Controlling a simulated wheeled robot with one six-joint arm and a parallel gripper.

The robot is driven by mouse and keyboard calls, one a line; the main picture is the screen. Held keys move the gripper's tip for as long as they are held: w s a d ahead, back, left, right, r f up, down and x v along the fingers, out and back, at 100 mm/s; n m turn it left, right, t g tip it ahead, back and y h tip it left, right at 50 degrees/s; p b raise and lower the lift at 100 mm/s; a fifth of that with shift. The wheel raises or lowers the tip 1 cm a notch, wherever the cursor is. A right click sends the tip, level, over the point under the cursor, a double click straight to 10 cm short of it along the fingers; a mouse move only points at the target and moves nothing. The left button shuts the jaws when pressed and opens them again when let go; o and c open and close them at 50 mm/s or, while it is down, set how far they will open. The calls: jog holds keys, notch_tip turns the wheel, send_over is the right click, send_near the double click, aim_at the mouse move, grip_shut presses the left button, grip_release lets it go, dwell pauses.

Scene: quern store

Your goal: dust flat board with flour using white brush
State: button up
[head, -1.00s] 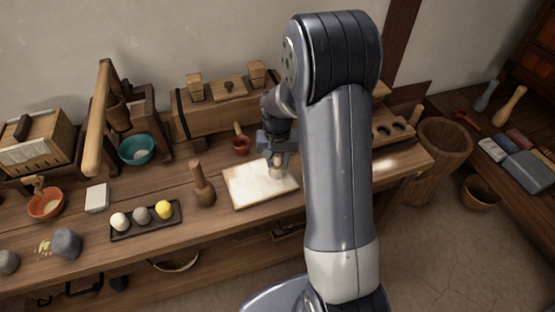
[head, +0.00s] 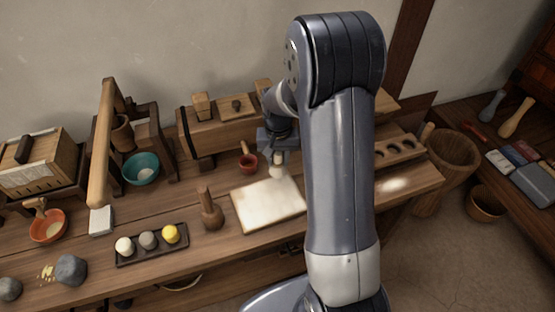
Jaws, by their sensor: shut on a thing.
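The flat board (head: 268,207) lies on the wooden bench in the head view, pale and whitish on top with a tan rim. My gripper (head: 277,158) is above the board's far edge, pointing down. It is shut on the white brush (head: 277,172), whose pale lower end shows below the jaws. I cannot tell whether the brush touches the board. My arm hides the area to the right of the board.
A small red bowl (head: 248,163) stands just left of my gripper. A wooden pestle (head: 210,209) stands left of the board, near a dark tray (head: 153,245) with three balls. A teal bowl (head: 141,169) and an orange bowl (head: 48,227) are further left.

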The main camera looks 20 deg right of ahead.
jog(key=shift+w+r, duration=0.1)
jog(key=shift+r, duration=0.45)
jog(key=shift+r+p, duration=1.65)
jog(key=shift+r, duration=0.3)
